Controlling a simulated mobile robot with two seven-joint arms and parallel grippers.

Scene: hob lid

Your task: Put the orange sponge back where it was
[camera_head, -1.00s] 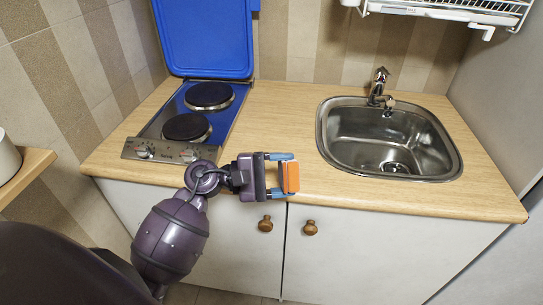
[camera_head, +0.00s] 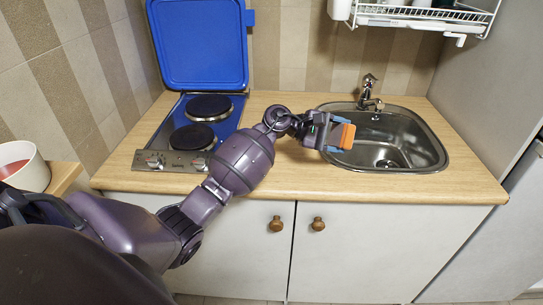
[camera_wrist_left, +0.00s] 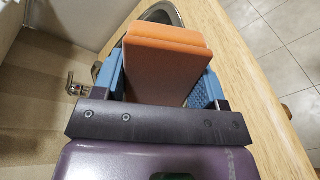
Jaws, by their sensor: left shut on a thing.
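The orange sponge (camera_head: 343,136) is held between the blue fingers of my left gripper (camera_head: 336,138). In the head view it is over the left edge of the sink (camera_head: 432,160), above the worktop. In the left wrist view the sponge (camera_wrist_left: 165,65) fills the space between the two blue fingertips (camera_wrist_left: 160,82), with part of the sink rim (camera_wrist_left: 160,12) beyond it. Whether the sponge touches anything below cannot be told. My right gripper is not in view.
A hob (camera_head: 170,140) with its blue lid (camera_head: 198,45) raised stands left on the wooden worktop (camera_head: 275,175). A tap (camera_head: 368,90) rises behind the sink. A white dish rack (camera_head: 425,14) hangs above. A white pot (camera_head: 25,168) sits on a side shelf at left.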

